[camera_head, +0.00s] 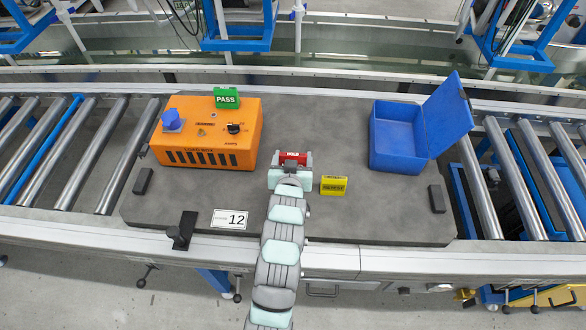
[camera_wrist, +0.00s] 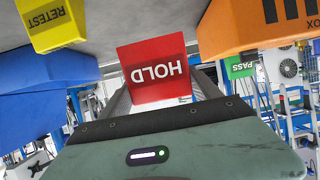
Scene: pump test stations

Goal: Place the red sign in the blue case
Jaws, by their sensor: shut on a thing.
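The red sign (camera_head: 293,157) reads HOLD. My gripper (camera_head: 292,165) is shut on it in the middle of the grey board, between the orange box and the yellow sign. In the wrist view the red sign (camera_wrist: 154,72) stands between the fingers, its lettering upside down. From these views I cannot tell whether the sign touches the board. The blue case (camera_head: 398,140) stands on the right of the board with its lid (camera_head: 447,115) open to the right, and its inside looks empty. The blue case also shows at the left of the wrist view (camera_wrist: 45,88).
A yellow RETEST sign (camera_head: 333,186) stands close to the right of my gripper. Rollers flank the board.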

